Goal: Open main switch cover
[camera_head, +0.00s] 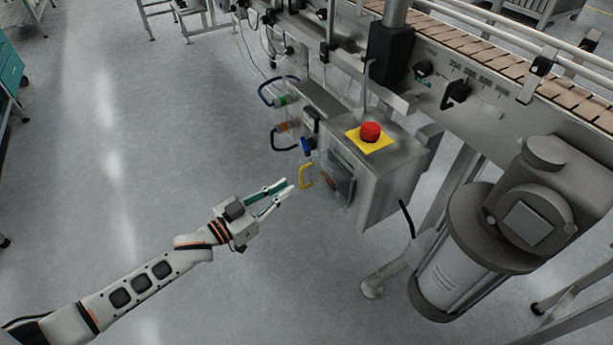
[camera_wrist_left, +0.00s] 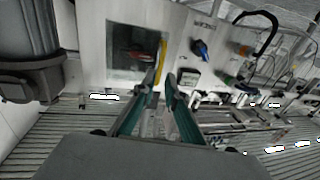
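The main switch cover (camera_head: 341,186) is a see-through window on the front of a grey control box, with a yellow handle (camera_head: 306,176) at its left in the head view. In the left wrist view the cover (camera_wrist_left: 122,45) looks flat against the panel, with a red switch behind it. The yellow handle (camera_wrist_left: 162,50) runs along its right edge, its lower part close to the fingers. My right gripper is not in view.
The control box carries a red emergency button (camera_head: 370,131) on a yellow plate. A blue knob (camera_head: 307,146) and several coloured cable connectors (camera_head: 281,100) sit beside the cover. A motor (camera_head: 480,245) stands at the right. The floor at the left is clear.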

